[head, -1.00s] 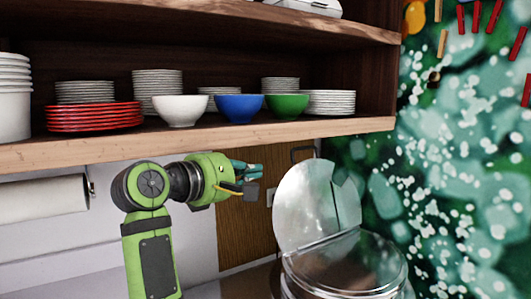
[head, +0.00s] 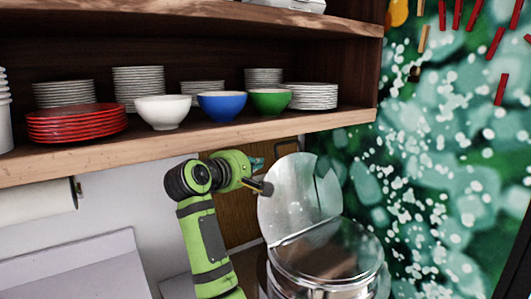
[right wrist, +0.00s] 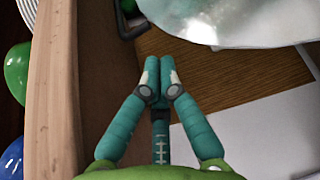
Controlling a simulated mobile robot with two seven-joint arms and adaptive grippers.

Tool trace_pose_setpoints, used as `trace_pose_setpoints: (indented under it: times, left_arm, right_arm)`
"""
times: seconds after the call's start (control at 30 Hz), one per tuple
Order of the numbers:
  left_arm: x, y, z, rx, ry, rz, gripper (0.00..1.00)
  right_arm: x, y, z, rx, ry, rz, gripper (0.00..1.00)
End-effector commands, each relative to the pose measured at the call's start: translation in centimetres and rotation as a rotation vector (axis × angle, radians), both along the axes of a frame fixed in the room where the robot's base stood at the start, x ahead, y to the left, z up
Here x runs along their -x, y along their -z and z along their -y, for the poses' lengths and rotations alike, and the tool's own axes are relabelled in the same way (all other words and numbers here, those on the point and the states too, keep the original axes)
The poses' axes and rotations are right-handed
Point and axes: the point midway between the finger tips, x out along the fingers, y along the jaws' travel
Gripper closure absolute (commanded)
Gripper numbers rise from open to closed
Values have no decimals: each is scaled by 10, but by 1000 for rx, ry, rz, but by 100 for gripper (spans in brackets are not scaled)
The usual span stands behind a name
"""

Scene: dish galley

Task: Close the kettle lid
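The kettle (head: 325,262) is a shiny round metal vessel at the lower right of the head view. Its lid (head: 300,190) stands open, tilted up steeply from a hinge on the kettle's rim. My right gripper (head: 262,176) is just left of the lid's upper left edge; whether it touches the lid cannot be told. In the right wrist view the gripper's teal fingers (right wrist: 160,72) are together with nothing visible between them, and the lid's pale surface (right wrist: 225,18) lies ahead to the right. My left gripper is not in view.
A wooden shelf (head: 180,140) runs above my right arm. It holds red plates (head: 77,124), a white bowl (head: 163,111), a blue bowl (head: 221,105), a green bowl (head: 271,101) and white plate stacks. A dark bracket-like handle (head: 286,146) shows behind the lid.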

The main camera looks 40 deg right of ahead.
Motion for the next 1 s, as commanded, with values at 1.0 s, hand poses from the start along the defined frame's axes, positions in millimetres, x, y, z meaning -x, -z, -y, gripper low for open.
trace_pose_setpoints:
  times: [1.0]
  left_arm:
    - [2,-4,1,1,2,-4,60]
  right_arm:
    - [-21,11,47,2,1,34,100]
